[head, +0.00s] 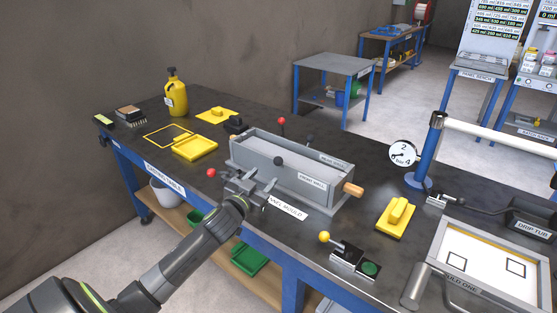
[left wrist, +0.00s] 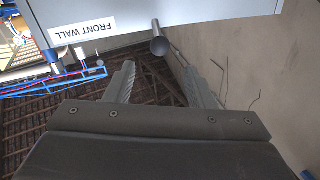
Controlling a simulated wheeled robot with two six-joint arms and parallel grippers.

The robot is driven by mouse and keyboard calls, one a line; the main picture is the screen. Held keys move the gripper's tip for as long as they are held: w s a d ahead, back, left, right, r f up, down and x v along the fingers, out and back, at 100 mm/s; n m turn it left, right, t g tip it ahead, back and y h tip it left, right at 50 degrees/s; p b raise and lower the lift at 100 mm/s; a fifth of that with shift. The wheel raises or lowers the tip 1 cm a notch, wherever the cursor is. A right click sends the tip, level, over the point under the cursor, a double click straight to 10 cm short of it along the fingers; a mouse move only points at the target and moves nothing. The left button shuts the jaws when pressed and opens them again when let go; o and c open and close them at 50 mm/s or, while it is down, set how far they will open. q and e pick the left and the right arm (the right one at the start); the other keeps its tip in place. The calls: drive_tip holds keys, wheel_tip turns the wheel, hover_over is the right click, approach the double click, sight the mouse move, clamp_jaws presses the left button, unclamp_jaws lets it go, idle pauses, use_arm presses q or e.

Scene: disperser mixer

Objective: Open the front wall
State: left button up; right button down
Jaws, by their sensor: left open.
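The grey panel mould (head: 300,165) stands on the dark bench. Its front wall (head: 312,182), labelled FRONT WALL, faces me and looks upright and shut. A dark round knob (head: 278,161) stands out from that wall. My left gripper (head: 256,178) is open and empty in front of the wall, just below the knob in the picture. In the left wrist view the front wall (left wrist: 200,12) fills the top, and the knob (left wrist: 160,45) sits just beyond and roughly between the open fingertips (left wrist: 158,72), apart from them. My right gripper is not in view.
Red-knobbed levers (head: 211,172) and (head: 282,121) and an orange handle (head: 353,189) surround the mould. A yellow-knobbed lever block (head: 345,252) stands in front, a yellow float (head: 396,214) to the right.

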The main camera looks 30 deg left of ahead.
sight(276, 164)
use_arm(q)
drive_tip(key=w, duration=0.3)
drive_tip(key=w+p, duration=0.1)
drive_tip(key=w, duration=0.3)
drive_tip(key=w+a, duration=0.1)
drive_tip(key=w, duration=0.2)
drive_tip(key=shift+w+a, duration=0.1)
drive_tip(key=shift+w, duration=0.15)
clamp_jaws()
